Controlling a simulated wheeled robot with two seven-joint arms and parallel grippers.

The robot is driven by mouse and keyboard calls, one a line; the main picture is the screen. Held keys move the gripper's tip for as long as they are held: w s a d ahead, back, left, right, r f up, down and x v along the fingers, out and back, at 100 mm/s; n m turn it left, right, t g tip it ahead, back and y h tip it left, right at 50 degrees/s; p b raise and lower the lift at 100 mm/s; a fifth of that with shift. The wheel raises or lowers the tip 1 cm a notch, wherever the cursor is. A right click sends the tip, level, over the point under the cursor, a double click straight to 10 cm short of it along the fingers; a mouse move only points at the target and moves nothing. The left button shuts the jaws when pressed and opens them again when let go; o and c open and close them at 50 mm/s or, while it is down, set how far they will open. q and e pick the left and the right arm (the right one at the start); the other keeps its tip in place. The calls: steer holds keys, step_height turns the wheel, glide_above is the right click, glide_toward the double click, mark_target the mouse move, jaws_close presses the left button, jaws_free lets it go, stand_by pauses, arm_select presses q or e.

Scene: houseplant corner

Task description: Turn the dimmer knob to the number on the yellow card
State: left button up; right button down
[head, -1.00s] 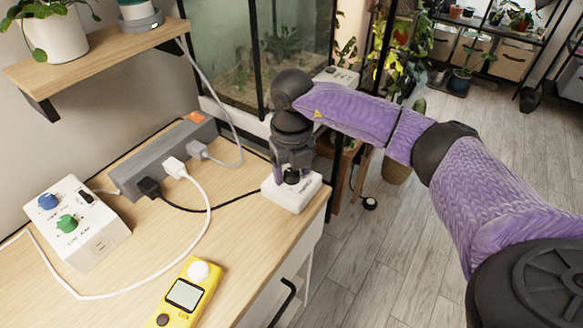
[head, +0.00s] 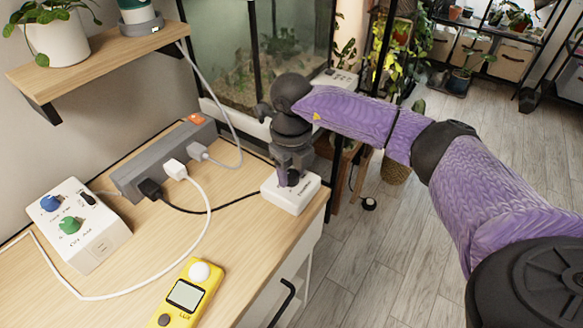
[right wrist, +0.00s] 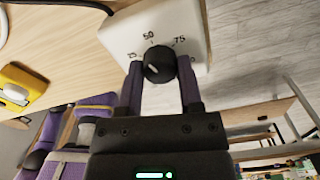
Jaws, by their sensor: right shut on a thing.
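The white dimmer box (head: 305,196) sits at the right front corner of the wooden table. Its black knob (right wrist: 160,64) shows in the right wrist view, with the printed numbers 50 above it, 75 to its upper right and what looks like 25 to its left. A short white mark on the knob lies left of its middle, towards the lower left. My right gripper (right wrist: 160,78) is shut on the knob, one purple finger on each side; in the head view the gripper (head: 292,174) points down over the box. I see no yellow card. My left gripper is out of view.
A yellow lux meter (head: 186,294) lies at the table's front. A white box with blue and green knobs (head: 88,240) stands at the left. A grey power strip (head: 165,160) with plugs and cables lies behind. A glass tank (head: 275,60) stands beyond the table.

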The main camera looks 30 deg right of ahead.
mark_target(291, 174)
steer(key=n, duration=0.4)
steer(key=shift+r, duration=0.1)
steer(key=n, duration=0.3)
steer(key=shift+p, duration=0.35)
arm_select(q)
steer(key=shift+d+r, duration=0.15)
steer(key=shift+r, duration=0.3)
arm_select(e)
steer(key=shift+n, duration=0.6)
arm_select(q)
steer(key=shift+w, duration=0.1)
arm_select(e)
steer(key=shift+w, duration=0.1)
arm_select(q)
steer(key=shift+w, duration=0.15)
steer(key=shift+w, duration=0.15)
arm_select(e)
steer(key=shift+c, duration=1.3)
jaws_free()
steer(key=shift+n, duration=0.3)
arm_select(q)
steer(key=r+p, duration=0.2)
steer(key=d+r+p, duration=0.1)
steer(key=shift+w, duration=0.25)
arm_select(e)
step_height(291, 174, up, 10)
